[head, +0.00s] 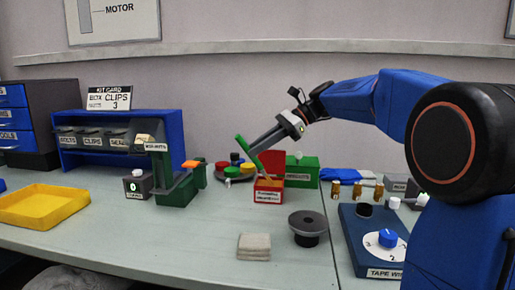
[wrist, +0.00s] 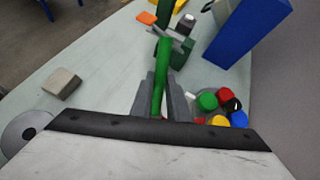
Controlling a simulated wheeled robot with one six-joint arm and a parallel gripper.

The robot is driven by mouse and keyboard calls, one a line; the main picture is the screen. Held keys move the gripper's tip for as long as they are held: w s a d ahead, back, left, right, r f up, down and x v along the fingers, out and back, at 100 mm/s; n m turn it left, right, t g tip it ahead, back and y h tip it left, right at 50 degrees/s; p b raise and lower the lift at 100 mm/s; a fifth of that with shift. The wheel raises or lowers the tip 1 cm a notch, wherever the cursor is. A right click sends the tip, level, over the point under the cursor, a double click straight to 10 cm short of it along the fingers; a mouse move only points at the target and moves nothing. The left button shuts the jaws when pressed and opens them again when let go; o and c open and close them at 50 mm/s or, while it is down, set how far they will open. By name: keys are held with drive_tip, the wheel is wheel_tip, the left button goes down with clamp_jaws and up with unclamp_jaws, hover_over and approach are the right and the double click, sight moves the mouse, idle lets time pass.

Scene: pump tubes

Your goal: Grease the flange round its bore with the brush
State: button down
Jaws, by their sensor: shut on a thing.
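My gripper (head: 254,150) is shut on the green handle of the brush (head: 240,143). The brush is tilted, its top leaning left and its lower end at the open red box (head: 268,196). I cannot tell whether its bristles are inside the box. In the wrist view the green brush (wrist: 161,70) stands between the grey fingers (wrist: 158,98). The flange (head: 307,224) is a dark round disc on a narrower base, on the bench in front of and right of the red box. It is partly seen at the left edge of the wrist view (wrist: 18,134), with its round bore.
A beige block (head: 254,247) lies left of the flange. A green stand (head: 176,186) is left of the red box, and a carousel with coloured caps (head: 232,172) is behind. A blue dial unit (head: 374,250) stands right.

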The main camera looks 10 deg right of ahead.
wheel_tip(320, 180, up, 7)
idle(0.9)
idle(0.6)
